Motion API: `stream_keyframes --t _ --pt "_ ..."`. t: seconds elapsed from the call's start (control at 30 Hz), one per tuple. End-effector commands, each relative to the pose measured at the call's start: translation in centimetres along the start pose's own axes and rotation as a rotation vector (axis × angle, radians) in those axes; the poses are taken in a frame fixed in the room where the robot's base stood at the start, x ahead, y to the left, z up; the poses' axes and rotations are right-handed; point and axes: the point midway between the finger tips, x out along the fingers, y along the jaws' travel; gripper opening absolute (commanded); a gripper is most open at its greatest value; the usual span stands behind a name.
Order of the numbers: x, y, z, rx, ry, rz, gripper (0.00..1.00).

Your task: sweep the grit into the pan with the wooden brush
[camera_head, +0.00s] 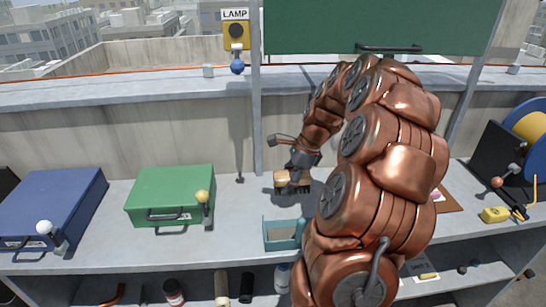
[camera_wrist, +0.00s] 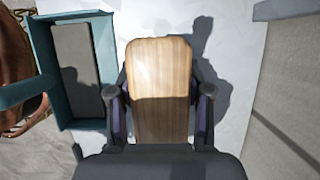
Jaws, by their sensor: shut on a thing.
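The wooden brush (camera_wrist: 160,85) is held between the fingers of my gripper (camera_wrist: 160,112), which is shut on it. In the head view the brush (camera_head: 292,182) is low over the grey bench, with my gripper (camera_head: 297,170) above it. The teal pan (camera_head: 283,236) lies on the bench in front of the brush, near the bench's front edge. In the wrist view the pan (camera_wrist: 104,72) is to the left of the brush, apart from it. I cannot make out any grit. My arm hides part of the bench to the right of the pan.
A green case (camera_head: 172,195) and a blue case (camera_head: 50,212) stand on the left of the bench. At the right are a yellow tool (camera_head: 494,214) and a cable reel (camera_head: 525,130). A concrete wall (camera_head: 200,137) closes the back. The bench between green case and pan is clear.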

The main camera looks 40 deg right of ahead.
Motion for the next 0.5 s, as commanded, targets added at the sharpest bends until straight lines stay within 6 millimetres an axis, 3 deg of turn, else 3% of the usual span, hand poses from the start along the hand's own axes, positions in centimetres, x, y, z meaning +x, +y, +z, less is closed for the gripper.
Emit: stream_keyframes --t 0.2,0.5 --pt "-2.0 -0.1 1.0 -0.004 0.001 -0.002 0.12" --pt "-2.4 0.0 1.3 -0.005 -0.001 0.002 0.12"
